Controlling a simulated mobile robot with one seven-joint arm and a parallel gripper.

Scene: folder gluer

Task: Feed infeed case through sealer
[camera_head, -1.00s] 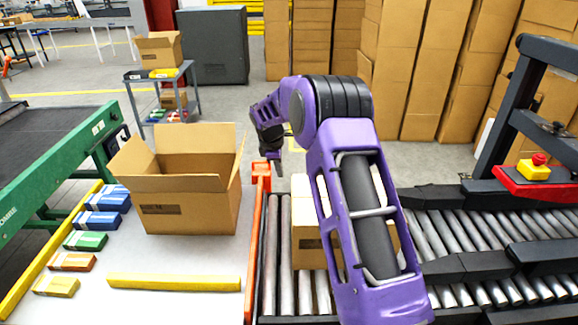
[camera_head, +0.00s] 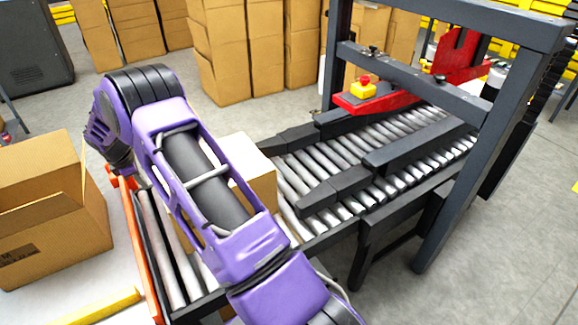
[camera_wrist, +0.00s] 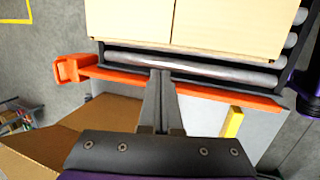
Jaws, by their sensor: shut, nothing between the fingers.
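The infeed case (camera_head: 262,180) is a closed cardboard box on the roller conveyor (camera_head: 166,250), partly hidden behind my arm in the head view. In the wrist view the case (camera_wrist: 200,22) fills the top, with a seam down its face. The sealer (camera_head: 383,90) stands to the right, a dark gantry with a red head and yellow button over the rollers. My gripper (camera_wrist: 160,75) is shut and empty. Its fingertips appear over the orange rail (camera_wrist: 215,97), just short of the case with a roller between; contact does not show.
An open carton (camera_head: 50,225) stands on the white table left of the rail, with a yellow bar (camera_head: 95,308) in front. Dark side guides (camera_head: 335,188) flank the rollers towards the sealer. Stacked cartons (camera_head: 235,60) stand behind. Grey floor is open at the lower right.

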